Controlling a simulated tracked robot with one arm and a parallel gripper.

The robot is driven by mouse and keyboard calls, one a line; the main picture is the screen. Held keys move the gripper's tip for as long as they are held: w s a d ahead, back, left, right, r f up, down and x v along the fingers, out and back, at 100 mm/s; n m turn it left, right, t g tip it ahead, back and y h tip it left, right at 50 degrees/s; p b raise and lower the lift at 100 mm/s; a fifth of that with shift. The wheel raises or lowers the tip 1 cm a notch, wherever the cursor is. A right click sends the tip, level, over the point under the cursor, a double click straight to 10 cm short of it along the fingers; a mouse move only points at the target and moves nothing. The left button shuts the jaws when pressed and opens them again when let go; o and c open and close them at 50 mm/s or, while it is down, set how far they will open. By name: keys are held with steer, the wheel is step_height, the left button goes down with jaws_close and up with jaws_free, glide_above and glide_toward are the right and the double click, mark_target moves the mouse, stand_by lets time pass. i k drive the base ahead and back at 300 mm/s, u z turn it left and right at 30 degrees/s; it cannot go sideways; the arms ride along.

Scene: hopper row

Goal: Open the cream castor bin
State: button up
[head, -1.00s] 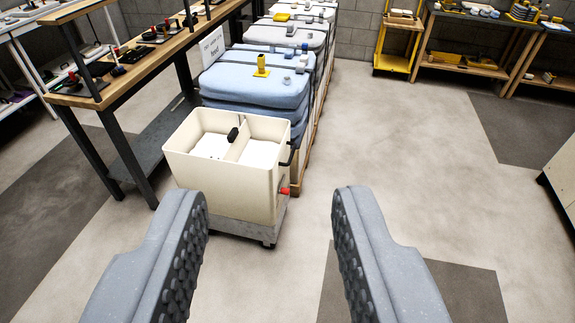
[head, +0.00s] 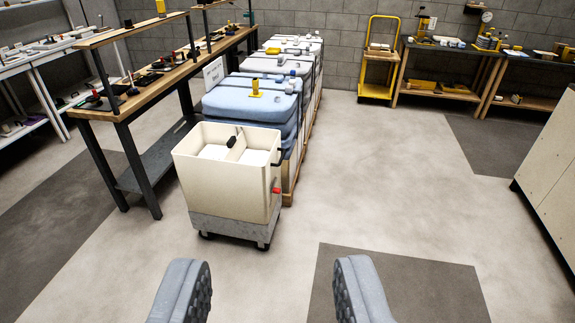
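The cream castor bin (head: 225,188) stands on the floor left of centre, on a grey wheeled base (head: 232,229). Its top is uncovered and I see into two compartments split by a divider, with a black piece (head: 231,141) on the divider. A red knob (head: 276,190) sits low on its right side, and a dark handle (head: 281,157) sticks out above it. My gripper (head: 273,285) is open and empty, with both fingers low in the picture, apart from the bin and nearer to me.
Blue-topped hoppers (head: 250,98) stand in a row right behind the bin. A wooden workbench (head: 165,75) runs along the left. A yellow trolley (head: 378,60) and benches stand at the back. A pale cabinet (head: 550,165) is at the right. The floor between is clear.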

mark_target(226, 199)
steer(key=z, duration=1.4)
steer(key=i, duration=2.35)
steer(key=u, duration=2.2)
steer(key=i, duration=1)
steer(key=z, duration=0.05)
